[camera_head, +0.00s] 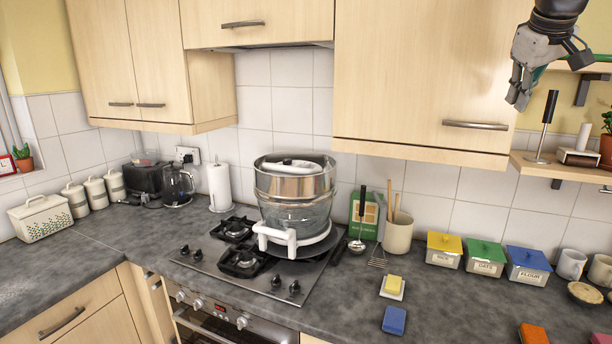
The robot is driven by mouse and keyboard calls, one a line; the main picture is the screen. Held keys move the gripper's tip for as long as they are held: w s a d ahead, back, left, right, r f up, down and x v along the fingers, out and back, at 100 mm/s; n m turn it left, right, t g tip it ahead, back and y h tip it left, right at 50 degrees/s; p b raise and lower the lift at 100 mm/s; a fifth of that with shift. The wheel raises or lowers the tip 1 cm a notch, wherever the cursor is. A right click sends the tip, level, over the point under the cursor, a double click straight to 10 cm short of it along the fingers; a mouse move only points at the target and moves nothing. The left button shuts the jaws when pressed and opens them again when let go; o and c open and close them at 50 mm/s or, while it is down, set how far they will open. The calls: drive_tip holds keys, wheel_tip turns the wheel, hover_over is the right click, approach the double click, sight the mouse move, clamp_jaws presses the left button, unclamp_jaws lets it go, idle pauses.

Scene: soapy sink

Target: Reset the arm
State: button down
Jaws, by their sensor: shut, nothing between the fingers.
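My gripper (519,88) is at the top right of the head view, pointing down. It hangs in the air in front of the right wall cupboard's edge, well above the worktop. Its fingers are together with nothing between them. Only the end of my arm shows; the rest is out of the frame.
A steamer pot (294,190) stands on the hob (222,262). Wall cupboards (425,75) and a wooden shelf (575,172) are near my gripper. Coloured tins (527,266), a blue sponge (394,321) and a utensil pot (398,236) stand on the worktop (450,309).

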drive_tip(key=s+a+f+y+b, duration=0.1)
drive_tip(key=s+a+f, duration=0.4)
drive_tip(key=a, duration=0.4)
drive_tip(key=s+a+f+y+b, duration=0.1)
drive_tip(key=s+a+f+b, duration=0.1)
drive_tip(key=s+a+f, duration=0.45)
drive_tip(key=s+a+f+b, duration=0.1)
drive_tip(key=s+a+f, duration=0.4)
drive_tip(key=f, duration=0.3)
drive_tip(key=s+a+f+m+y+b, duration=0.1)
drive_tip(key=s+a+f, duration=0.5)
drive_tip(key=f, duration=0.2)
drive_tip(key=shift+s+f+m+g, duration=0.15)
drive_tip(key=shift+s+m+g, duration=0.15)
